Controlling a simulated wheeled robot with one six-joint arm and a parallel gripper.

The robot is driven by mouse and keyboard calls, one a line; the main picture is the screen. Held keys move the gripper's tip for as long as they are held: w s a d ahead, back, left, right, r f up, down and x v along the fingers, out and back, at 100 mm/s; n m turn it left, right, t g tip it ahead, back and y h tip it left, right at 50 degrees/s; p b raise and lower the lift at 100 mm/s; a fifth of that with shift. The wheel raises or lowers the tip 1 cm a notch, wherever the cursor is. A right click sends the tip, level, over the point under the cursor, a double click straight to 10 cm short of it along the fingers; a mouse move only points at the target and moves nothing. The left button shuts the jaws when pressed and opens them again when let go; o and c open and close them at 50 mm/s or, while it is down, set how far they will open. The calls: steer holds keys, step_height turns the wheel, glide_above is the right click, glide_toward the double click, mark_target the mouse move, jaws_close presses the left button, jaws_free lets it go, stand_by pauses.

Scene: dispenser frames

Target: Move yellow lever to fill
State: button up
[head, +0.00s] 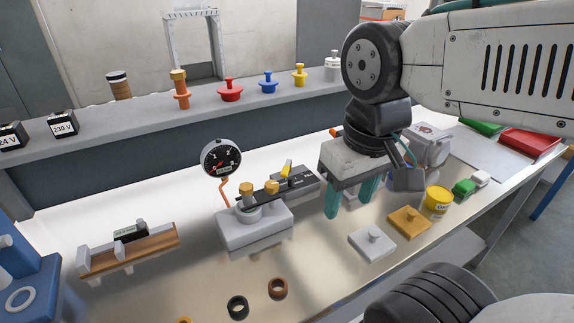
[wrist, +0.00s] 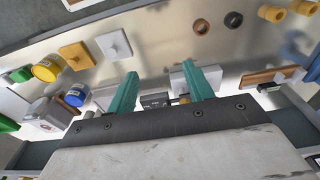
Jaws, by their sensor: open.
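The yellow lever (head: 287,168) is small and tilted. It stands on a dark block (head: 300,181) with pale markings, near the middle of the bench. The block adjoins a white base (head: 255,226) with brass knobs and a round black-faced gauge (head: 221,160). My gripper (head: 350,203) is open and empty, to the right of the lever and apart from it, with its teal fingers pointing down. In the wrist view my gripper (wrist: 157,87) has the dark block (wrist: 155,99) partly visible between its fingers. I cannot make out the lever there.
A white plate (head: 372,243) and an orange plate (head: 408,222), each with a knob, lie right of the base. A yellow can (head: 437,199) stands beyond them. A wooden rack (head: 130,250) is at the left. Two rings lie in front. A shelf (head: 150,115) runs behind.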

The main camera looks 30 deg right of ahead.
steer(key=shift+c, duration=1.3)
steer(key=m+g, duration=0.1)
steer(key=m, duration=0.7)
glide_toward(285, 170)
steer(key=f, duration=0.8)
steer(key=shift+w, duration=0.2)
jaws_close()
